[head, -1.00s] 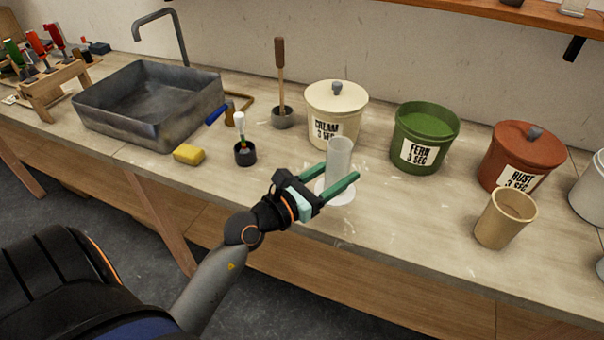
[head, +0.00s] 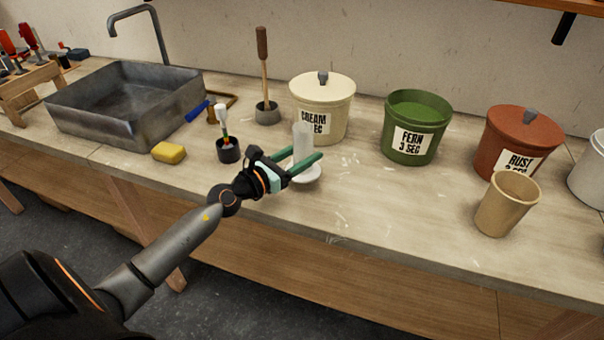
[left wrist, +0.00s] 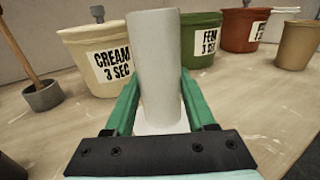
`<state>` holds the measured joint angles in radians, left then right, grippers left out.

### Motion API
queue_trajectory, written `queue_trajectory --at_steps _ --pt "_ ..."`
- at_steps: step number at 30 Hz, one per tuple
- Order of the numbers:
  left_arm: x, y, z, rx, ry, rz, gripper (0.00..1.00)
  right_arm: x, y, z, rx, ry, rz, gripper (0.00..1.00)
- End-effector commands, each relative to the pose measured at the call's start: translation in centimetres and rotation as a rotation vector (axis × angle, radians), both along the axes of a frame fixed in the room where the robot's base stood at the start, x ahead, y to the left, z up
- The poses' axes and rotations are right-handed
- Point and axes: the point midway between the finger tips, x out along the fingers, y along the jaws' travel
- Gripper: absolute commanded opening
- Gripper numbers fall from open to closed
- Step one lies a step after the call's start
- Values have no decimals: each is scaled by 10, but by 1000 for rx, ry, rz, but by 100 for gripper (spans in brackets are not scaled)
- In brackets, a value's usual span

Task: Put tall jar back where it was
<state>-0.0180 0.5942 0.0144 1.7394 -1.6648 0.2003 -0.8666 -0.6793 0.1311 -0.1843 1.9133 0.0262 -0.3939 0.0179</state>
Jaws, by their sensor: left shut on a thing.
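The tall jar, a pale narrow cylinder (head: 303,138), stands upright between the fingers of my left gripper (head: 304,161), near the front of the bench. My left gripper is shut on it, with one green finger on each side. The jar also fills the middle of the left wrist view (left wrist: 157,65). My right gripper is not in view.
Behind the jar stands the cream bucket (head: 321,107). The fern bucket (head: 416,127), rust bucket (head: 517,140) and tan cup (head: 506,205) are to the right. A black pot with a brush (head: 229,150), yellow sponge (head: 168,152) and sink (head: 125,105) are left. Bench front right of the jar is clear.

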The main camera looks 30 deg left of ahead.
Motion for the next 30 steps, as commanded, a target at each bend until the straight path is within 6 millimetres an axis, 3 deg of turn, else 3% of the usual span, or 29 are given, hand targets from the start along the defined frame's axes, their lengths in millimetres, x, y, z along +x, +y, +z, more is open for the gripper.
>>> queue_trajectory --at_steps 12,20,25,26,30 --pt "6 8 -40 -2 -3 1 0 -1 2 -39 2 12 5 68" --pt "6 7 -39 0 -2 0 0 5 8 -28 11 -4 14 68" --pt "6 7 -44 0 -2 0 0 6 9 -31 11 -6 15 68" --pt "6 7 -44 0 -1 0 57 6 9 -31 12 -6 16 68" --pt "6 7 -43 0 -1 0 72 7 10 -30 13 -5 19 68"
